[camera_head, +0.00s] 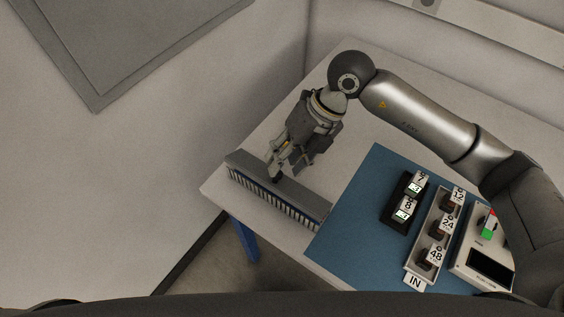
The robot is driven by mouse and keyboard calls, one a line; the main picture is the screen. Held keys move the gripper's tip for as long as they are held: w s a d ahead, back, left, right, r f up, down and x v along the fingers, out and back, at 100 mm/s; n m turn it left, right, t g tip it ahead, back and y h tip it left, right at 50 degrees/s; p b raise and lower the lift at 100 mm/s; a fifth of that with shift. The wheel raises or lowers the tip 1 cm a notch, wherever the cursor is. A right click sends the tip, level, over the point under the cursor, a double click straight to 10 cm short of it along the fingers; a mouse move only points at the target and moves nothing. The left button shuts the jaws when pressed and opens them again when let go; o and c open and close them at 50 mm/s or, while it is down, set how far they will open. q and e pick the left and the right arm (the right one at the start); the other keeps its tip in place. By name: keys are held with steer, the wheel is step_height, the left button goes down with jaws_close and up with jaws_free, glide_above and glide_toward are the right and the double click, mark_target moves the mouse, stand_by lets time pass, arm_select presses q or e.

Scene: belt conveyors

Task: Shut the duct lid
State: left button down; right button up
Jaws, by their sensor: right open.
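A grey wiring duct (254,190) with a slotted, comb-like front lies along the left edge of the table. A long grey lid strip (303,195) shows along its top and back side. I cannot tell from this view whether the lid is fully seated or stands partly raised. My right gripper (288,172) is above the duct and points down at it, with its fingers apart. One dark fingertip is at or just over the lid, left of its middle; I cannot tell whether they touch. The gripper hides part of the lid. My left gripper is not in view.
A blue mat (352,222) covers the table's right part. On it are a black block with sockets 7 and 8 (391,216), a grey tray (417,262) with several numbered parts, and a white device (465,262). The light table (372,122) behind the gripper is bare.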

mark_target(279, 175)
steer(key=shift+x, duration=1.05)
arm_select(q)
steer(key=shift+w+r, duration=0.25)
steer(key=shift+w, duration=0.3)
arm_select(e)
steer(key=shift+s+a+f, duration=0.1)
steer(key=shift+a+f, duration=0.05)
steer(key=shift+f, duration=0.15)
jaws_close()
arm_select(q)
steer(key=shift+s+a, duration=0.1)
